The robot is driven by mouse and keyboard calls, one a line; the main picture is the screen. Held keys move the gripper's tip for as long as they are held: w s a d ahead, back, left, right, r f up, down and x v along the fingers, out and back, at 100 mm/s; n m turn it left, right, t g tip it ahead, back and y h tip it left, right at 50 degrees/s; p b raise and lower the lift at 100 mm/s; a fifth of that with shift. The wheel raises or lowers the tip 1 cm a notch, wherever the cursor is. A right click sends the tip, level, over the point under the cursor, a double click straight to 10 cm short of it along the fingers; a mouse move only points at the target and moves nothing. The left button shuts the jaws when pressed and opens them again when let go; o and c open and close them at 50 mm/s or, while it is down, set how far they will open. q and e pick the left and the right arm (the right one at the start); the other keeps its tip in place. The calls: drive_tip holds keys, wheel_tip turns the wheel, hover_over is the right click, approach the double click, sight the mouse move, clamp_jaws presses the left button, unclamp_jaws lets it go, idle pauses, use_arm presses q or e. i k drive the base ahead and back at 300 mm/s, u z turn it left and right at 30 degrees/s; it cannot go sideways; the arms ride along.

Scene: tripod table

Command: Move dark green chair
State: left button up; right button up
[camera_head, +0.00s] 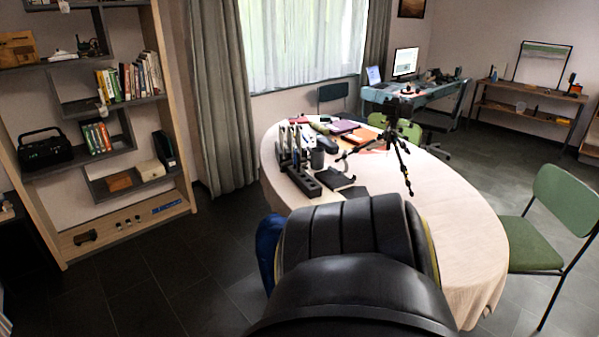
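A green chair (540,248) with a thin dark metal frame stands on the floor at the right, beside the oval table. Its back and seat are bare. A darker chair back (333,92), greenish, shows behind the table under the window; its lower part is hidden. A lighter green chair back (409,130) shows behind the far edge of the table. I cannot tell for certain which of these is the dark green chair. Neither of my grippers is in view.
The oval table (460,235) with a pale cloth holds a small tripod (395,150), books and a black rack. A large black padded shape (350,240) blocks the near side. A shelf unit (165,80) stands left. Dark floor (150,270) is free at left.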

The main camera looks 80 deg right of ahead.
sight(575, 204)
drive_tip(key=z, duration=4.95)
drive_tip(key=i, duration=6.45)
drive_tip(key=u, duration=0.15)
